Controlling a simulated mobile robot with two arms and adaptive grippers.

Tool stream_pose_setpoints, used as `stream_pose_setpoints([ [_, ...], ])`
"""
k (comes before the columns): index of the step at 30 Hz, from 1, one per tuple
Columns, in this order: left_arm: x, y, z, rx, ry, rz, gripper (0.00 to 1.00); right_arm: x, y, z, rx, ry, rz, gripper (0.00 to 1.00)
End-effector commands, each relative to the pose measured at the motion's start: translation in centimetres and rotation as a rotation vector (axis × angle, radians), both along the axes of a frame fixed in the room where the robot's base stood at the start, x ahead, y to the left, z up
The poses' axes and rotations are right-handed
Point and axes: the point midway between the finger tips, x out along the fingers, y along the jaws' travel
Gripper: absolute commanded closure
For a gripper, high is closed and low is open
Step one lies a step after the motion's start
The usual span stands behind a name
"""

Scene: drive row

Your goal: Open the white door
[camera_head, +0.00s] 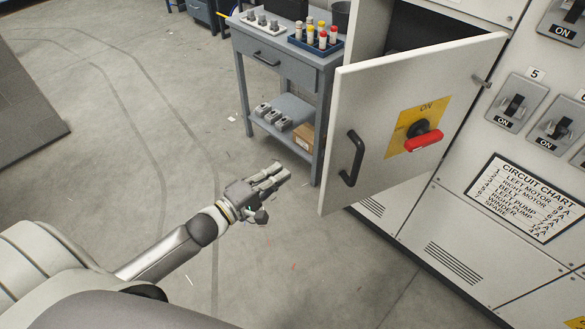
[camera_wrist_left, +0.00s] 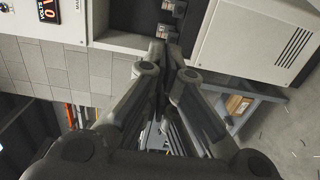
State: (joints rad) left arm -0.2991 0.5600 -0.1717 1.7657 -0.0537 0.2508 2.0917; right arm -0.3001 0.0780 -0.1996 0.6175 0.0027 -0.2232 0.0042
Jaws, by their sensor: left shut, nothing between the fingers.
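The white door (camera_head: 375,130) stands swung out from the cabinet in the head view, with a dark opening behind its top edge. It has a black bar handle (camera_head: 353,158) near its left edge. A red rotary switch handle (camera_head: 423,141) sits on a yellow plate marked ON. My left gripper (camera_head: 275,177) is left of the door, apart from the handle. Its fingers are together and empty. In the left wrist view the fingers (camera_wrist_left: 165,55) also look closed. My right gripper is not in view.
A grey-blue workbench (camera_head: 290,68) stands behind the door, with a blue tray of colored cylinders (camera_head: 315,40) on top. A cabinet wall with switches and a circuit chart (camera_head: 527,198) is at right. The concrete floor at left is mostly clear.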

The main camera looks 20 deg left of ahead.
Motion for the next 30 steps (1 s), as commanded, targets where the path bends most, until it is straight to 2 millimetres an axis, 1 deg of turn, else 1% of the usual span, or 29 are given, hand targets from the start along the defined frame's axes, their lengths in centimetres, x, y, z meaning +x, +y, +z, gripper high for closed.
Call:
stream_pose_setpoints([
  [5,2.5,-1.0,0.2,0.000,-0.002,0.001,1.00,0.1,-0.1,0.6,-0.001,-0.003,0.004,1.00],
  [16,8.9,-3.5,0.1,0.002,-0.001,0.003,1.00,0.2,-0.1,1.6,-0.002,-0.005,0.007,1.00],
  [18,7.7,-4.6,0.1,-0.003,0.006,0.001,1.00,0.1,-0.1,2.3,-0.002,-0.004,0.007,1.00],
  [21,6.9,-5.5,0.1,-0.002,0.004,0.002,1.00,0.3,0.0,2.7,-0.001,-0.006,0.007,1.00],
  [25,6.2,-6.2,0.0,0.000,0.003,0.002,1.00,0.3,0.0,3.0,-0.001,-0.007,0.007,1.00],
  [30,6.0,-6.4,-0.1,0.003,0.001,0.002,1.00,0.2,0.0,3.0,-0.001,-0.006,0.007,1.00],
])
